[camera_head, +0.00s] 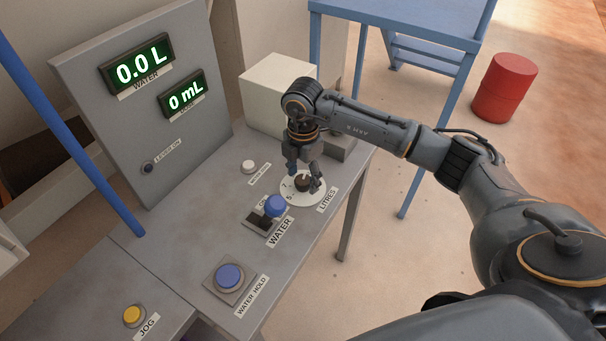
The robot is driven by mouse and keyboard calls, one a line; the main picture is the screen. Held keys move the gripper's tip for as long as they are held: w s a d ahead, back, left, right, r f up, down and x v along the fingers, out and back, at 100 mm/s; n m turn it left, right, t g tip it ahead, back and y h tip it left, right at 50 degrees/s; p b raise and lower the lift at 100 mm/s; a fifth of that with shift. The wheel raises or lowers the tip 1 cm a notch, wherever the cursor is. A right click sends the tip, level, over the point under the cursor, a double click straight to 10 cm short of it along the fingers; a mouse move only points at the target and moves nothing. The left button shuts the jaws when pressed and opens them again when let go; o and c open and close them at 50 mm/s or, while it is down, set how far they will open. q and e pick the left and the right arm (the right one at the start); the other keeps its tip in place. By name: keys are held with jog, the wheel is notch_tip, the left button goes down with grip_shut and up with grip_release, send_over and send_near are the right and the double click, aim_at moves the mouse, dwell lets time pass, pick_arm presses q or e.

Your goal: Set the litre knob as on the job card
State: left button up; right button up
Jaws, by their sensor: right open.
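The litre knob is a small dark knob (303,182) on a white round dial (311,198) marked LITRES, at the right end of the grey bench panel. My right gripper (304,186) points down over it with its fingers open, one on each side of the knob. I cannot tell whether the fingers touch it. The gripper and arm hide part of the dial, so the knob's setting is not readable. The upper green display (138,63) reads 0.0 L, labelled WATER. The lower display (184,93) reads 0 mL. No job card is identifiable. My left gripper is not in view.
Left of the dial stands a blue-topped WATER lever (274,206). Nearer are a blue WATER HOLD button (230,276) and a yellow JOG button (132,315). A white button (248,166) and pale box (272,95) are behind. A red drum (503,88) stands on the floor.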

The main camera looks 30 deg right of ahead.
aim_at(303, 179)
jog(key=shift+r, duration=0.25)
notch_tip(303, 179, up, 12)
jog(key=shift+f, duration=0.2)
dwell(0.5)
